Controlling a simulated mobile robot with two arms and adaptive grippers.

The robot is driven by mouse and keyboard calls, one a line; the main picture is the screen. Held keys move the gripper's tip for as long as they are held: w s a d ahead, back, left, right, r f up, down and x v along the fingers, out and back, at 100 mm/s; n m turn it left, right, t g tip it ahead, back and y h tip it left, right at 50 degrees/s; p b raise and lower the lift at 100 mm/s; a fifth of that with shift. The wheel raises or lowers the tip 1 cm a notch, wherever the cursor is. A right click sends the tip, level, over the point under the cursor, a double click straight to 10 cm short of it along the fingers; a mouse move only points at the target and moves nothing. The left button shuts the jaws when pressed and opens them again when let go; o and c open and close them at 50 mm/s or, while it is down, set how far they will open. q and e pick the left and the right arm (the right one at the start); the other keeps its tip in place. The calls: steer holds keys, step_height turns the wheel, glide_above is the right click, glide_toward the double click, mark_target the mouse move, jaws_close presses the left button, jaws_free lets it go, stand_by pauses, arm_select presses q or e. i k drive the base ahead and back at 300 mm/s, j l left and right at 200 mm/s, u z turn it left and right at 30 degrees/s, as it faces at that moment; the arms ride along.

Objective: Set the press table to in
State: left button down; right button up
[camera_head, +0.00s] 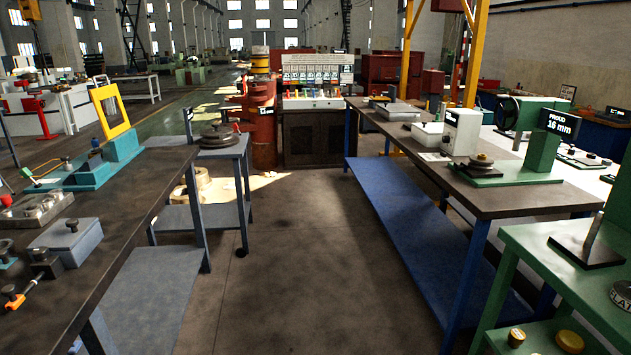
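No part is labelled as the press table, and I cannot tell for certain which one it is. A blue machine (122,147) with an upright yellow frame (117,131) stands on the dark left workbench (120,210). Neither of my grippers is in view.
A grey cart (205,152) holding stacked dark discs (219,133) stands behind the left bench. On the right are a long bench with a blue lower shelf (405,205) and a green table (540,243). The aisle floor (295,270) between is clear.

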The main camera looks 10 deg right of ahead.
mark_target(476, 168)
steer(key=i+z, duration=0.25)
steer(key=i, duration=0.2)
steer(key=i+j+z, duration=0.15)
steer(key=i+z, duration=0.15)
steer(key=i, duration=0.15)
steer(key=i+j+z, duration=0.25)
steer(key=i, duration=0.2)
